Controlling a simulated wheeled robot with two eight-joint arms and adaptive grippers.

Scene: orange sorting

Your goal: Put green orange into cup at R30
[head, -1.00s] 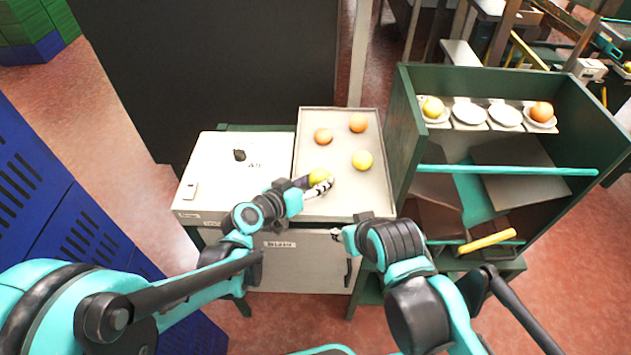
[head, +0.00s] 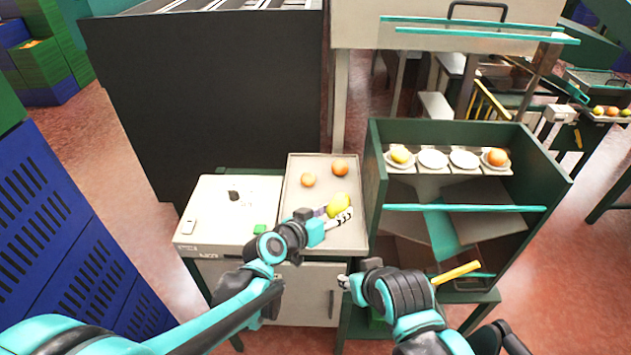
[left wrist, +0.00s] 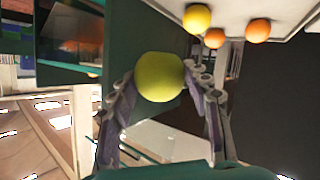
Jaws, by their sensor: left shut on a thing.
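A yellow-green orange (left wrist: 159,77) is between the fingers of my left gripper (left wrist: 160,85) in the left wrist view. In the head view the left gripper (head: 335,215) is over the front right of the tray, shut on this orange (head: 335,211), which partly overlaps another yellow orange behind it. A row of white cups stands on the rack's upper shelf: the leftmost (head: 400,165) holds a yellow orange, the two middle cups (head: 433,159) (head: 464,159) are empty, and the rightmost holds an orange fruit (head: 497,157). I cannot read any cup label. My right gripper (head: 344,282) is low before the cabinet, too small to judge.
The tray (head: 295,190) also holds two orange fruits (head: 308,180) (head: 340,168). A white device (head: 210,215) with a green patch (head: 259,230) stands left of it. The green rack (head: 376,180) rises at the right, with a teal bar (head: 460,208) across its front.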

